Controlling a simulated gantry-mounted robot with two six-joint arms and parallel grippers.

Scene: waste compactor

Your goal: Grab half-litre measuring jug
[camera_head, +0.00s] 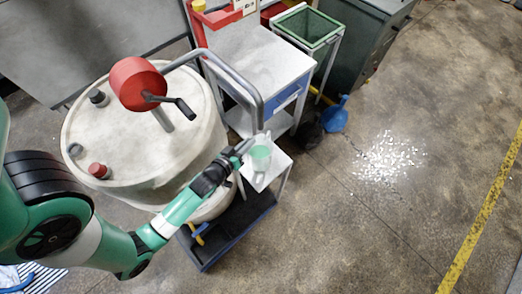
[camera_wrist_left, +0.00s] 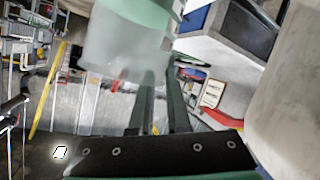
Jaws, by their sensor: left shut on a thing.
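The measuring jug (camera_head: 260,158) is a small translucent vessel with a pale green inside, over the small white shelf beside the drum. I cannot tell whether it still touches the shelf. My left gripper (camera_head: 243,147) reaches it from the left and is shut on it. In the left wrist view the frosted jug (camera_wrist_left: 122,48) fills the upper middle, its green part at the top edge. The left fingers (camera_wrist_left: 160,80) are close together at its lower right side; the exact part held, perhaps the handle, is unclear. My right gripper is not in view.
A large pale drum (camera_head: 150,130) with a red-headed hand pump (camera_head: 135,84) stands left of the jug. Its bent grey pipe arches close to the gripper. White debris (camera_head: 388,158) lies on open floor at right.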

